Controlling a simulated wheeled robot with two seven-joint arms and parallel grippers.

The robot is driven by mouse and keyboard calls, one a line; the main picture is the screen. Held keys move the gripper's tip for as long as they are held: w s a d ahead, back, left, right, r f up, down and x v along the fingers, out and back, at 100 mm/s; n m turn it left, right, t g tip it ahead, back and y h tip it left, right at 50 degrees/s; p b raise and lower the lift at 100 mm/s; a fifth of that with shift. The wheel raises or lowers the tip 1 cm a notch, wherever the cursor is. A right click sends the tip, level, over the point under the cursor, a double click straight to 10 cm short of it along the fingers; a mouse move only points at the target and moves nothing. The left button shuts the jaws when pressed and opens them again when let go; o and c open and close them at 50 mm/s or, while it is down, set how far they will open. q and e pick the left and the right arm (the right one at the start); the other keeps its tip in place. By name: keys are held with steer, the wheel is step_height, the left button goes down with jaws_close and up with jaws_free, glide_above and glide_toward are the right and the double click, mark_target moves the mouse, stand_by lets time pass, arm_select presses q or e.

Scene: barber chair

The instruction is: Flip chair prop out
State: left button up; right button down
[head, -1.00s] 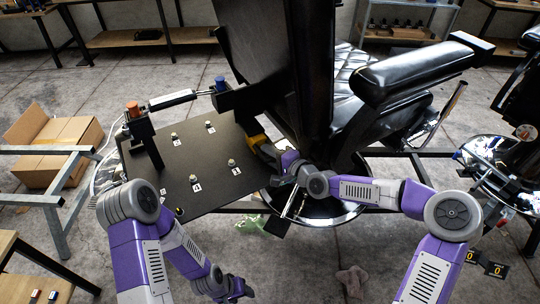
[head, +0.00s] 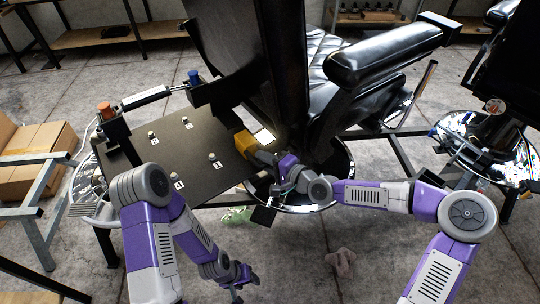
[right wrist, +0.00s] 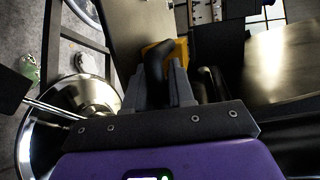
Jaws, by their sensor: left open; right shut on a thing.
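The black barber chair (head: 340,62) fills the upper middle of the head view, its tall back toward me. Behind it is a black bar with a yellow end (head: 245,143), which I take as the prop; the yellow part also shows in the right wrist view (right wrist: 156,54). My right gripper (head: 276,168) is at the lower end of this bar. In the right wrist view its fingers (right wrist: 166,82) are shut around a black curved handle. My left gripper (head: 243,281) is open and empty, low over the floor, away from the chair.
A dark plate (head: 198,178) with several numbered knobs stands left of the bar. A round chrome base (head: 335,200) lies under the chair. A second chair is at the right edge. A cardboard box (head: 35,160) is at the left. The floor in front is mostly clear.

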steer(key=shift+s+a+f, duration=0.15)
steer(key=shift+s+f, duration=0.2)
steer(key=shift+f, duration=0.05)
steer(key=c, duration=1.1)
jaws_free()
steer(key=shift+r, duration=0.2)
steer(key=shift+a, duration=0.1)
steer(key=shift+w, duration=0.1)
steer(key=p+v, duration=0.2)
steer(key=v, duration=0.5)
steer(key=shift+d, duration=0.25)
steer(key=shift+r, duration=0.1)
